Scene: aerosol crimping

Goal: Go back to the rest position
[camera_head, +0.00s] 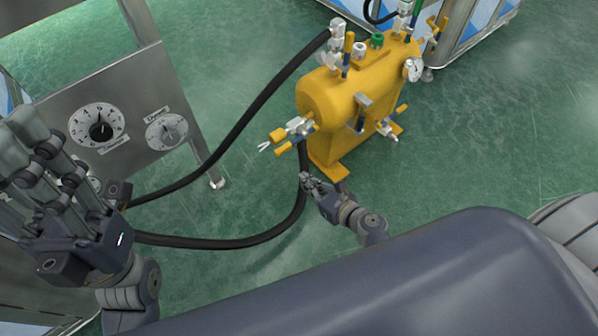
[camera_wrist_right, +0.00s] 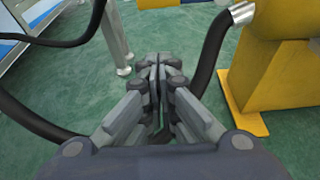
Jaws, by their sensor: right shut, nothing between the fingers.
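My right gripper (camera_head: 310,182) is low beside the yellow tank, at the tank's near foot. In the right wrist view its fingers (camera_wrist_right: 158,68) meet at the tips, with nothing between them. My left gripper (camera_head: 42,165) is large at the left edge of the head view, in front of the metal panel with dials. Its fingers point up and left and overlap, so its opening is unclear. No object shows in it.
The yellow tank (camera_head: 345,100) carries valves and a gauge (camera_head: 413,69). Black hoses (camera_head: 240,243) run from it towards the dial panel (camera_head: 130,110), close to my right gripper; one also passes in the right wrist view (camera_wrist_right: 212,50). Green floor is clear right of the tank.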

